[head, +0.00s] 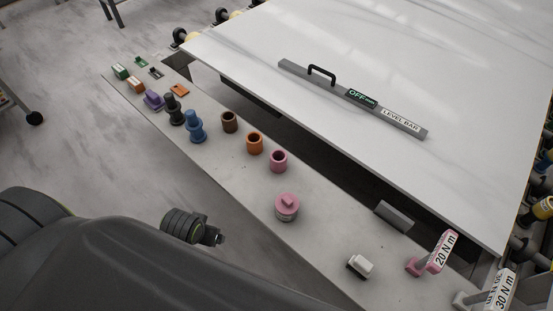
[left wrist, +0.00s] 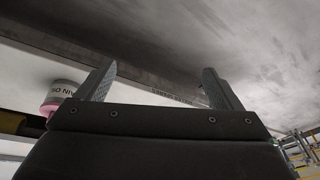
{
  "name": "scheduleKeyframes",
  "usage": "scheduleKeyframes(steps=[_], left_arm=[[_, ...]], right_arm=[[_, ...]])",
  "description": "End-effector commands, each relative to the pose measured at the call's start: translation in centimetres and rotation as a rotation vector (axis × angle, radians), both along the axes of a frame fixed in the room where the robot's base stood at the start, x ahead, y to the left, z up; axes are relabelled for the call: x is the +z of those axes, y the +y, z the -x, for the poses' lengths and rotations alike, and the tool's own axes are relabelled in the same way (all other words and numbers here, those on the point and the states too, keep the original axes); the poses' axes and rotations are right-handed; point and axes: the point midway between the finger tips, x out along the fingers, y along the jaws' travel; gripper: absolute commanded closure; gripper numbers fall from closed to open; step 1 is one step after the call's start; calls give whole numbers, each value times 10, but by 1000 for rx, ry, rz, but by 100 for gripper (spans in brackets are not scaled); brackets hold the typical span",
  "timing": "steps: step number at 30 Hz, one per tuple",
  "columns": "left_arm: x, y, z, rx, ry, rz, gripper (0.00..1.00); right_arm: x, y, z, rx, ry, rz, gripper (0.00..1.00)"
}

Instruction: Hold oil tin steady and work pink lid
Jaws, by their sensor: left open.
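My right gripper is not in view.
Brown, orange and pink cups (head: 278,161) stand farther along the ledge, with blue (head: 196,128) and other pegs beyond. A white block (head: 360,266) and a pink 20 N m piece (head: 428,262) are nearer. A level bar (head: 350,97) lies on the big slab (head: 450,60).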

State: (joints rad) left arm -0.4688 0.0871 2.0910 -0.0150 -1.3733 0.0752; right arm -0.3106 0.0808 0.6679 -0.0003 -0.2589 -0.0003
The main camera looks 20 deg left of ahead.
Motion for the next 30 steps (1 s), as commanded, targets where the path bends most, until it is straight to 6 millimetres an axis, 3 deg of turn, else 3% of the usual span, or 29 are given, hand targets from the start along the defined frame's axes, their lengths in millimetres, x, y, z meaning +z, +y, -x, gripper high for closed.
scheduleKeyframes(steps=[1, 3, 6, 12, 18, 24, 30], left_arm=[[39, -5, -9, 24, -11, 11, 12], [68, -12, -21, 80, -13, 32, 12], [92, -32, -55, 213, 6, 93, 12], [83, -86, -126, 455, 90, 188, 12], [81, -140, -179, 610, 163, 219, 12], [84, -166, -199, 676, 195, 216, 12], [70, -168, -200, 683, 201, 214, 12]], right_arm=[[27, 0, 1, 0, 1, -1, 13], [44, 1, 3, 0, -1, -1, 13], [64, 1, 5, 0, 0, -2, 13], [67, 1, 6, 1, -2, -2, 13], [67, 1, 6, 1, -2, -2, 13], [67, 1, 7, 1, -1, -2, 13], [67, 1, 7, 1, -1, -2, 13]])
